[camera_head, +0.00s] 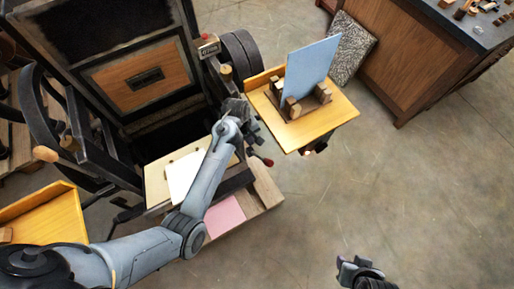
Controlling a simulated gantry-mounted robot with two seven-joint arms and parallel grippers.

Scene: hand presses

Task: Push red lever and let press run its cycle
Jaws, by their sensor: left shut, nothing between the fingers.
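The press (141,77) is a large dark machine at the upper left, with a wooden panel set in its frame. The red lever (267,162) shows as a small red knob on a short dark rod at the press's right side. My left arm reaches across the front of the press. My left gripper (251,131) is shut and empty, just above and left of the red knob. I cannot tell whether it touches the lever's rod. My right gripper (346,265) is at the bottom edge, away from the press; its fingers are too unclear to read.
A yellow side board (335,107) holds an upright blue sheet (310,71) between wooden blocks. A white sheet (184,177) lies on the press bed, and a pink sheet (225,214) lies below. A wooden cabinet (400,60) stands upper right. The floor at right is clear.

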